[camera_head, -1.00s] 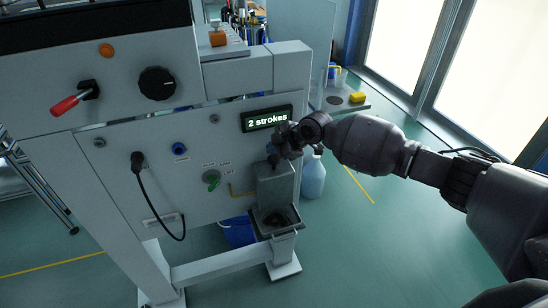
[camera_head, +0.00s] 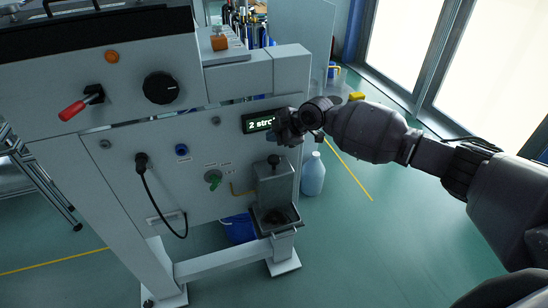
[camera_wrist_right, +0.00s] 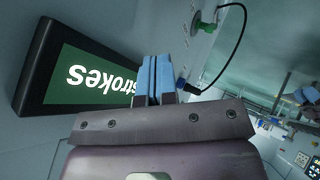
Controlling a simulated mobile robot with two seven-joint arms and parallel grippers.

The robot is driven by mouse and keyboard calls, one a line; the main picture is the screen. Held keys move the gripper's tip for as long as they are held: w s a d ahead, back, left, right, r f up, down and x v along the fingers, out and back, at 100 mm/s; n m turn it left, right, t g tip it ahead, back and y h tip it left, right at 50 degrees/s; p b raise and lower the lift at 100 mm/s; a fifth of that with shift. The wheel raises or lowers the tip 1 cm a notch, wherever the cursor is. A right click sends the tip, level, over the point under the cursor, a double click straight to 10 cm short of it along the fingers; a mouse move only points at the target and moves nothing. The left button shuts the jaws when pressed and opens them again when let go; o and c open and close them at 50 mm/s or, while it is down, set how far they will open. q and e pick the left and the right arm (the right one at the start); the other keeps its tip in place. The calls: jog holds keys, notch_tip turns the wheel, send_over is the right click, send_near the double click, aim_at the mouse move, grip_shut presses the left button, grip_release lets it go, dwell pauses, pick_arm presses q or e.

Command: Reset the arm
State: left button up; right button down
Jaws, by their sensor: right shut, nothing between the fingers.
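My right arm reaches in from the right in the head view. Its gripper (camera_head: 282,132) is in front of the panel (camera_head: 215,140), just above the grey pump box (camera_head: 275,186) with its dark knob (camera_head: 273,160) on top. The gripper hides the right part of the display (camera_head: 256,124), which shows "2 str". In the right wrist view the blue-tipped fingers (camera_wrist_right: 153,80) are together and empty, beside the display (camera_wrist_right: 88,80), where "strokes" reads upside down. My left gripper is not in view.
The panel carries a red-handled lever (camera_head: 80,104), a black dial (camera_head: 160,88), a green knob (camera_head: 213,177) and a plugged black cable (camera_head: 152,195). A blue bucket (camera_head: 238,229) and a pale blue jug (camera_head: 313,175) stand on the floor. Open floor lies at right.

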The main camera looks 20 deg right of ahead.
jog(key=shift+f, duration=0.1)
dwell(0.4)
jog(key=s+a+f+m+t, duration=0.35)
jog(key=s+f+m, duration=0.35)
jog(key=s+f, duration=0.8)
jog(key=s+d+f+m+t+h, duration=0.1)
jog(key=s+d+m+h, duration=0.2)
jog(key=s, duration=0.8)
jog(key=s+d+f+m+h, duration=0.1)
jog(key=s+d+m+h, duration=0.2)
jog(key=s+d+m, duration=0.3)
jog(key=s+d, duration=0.2)
jog(key=s, duration=0.2)
jog(key=shift+s+d+f+m+t+h, duration=0.15)
jog(key=shift+s+f+m+t+h, duration=0.15)
jog(key=shift+s+m+t, duration=0.1)
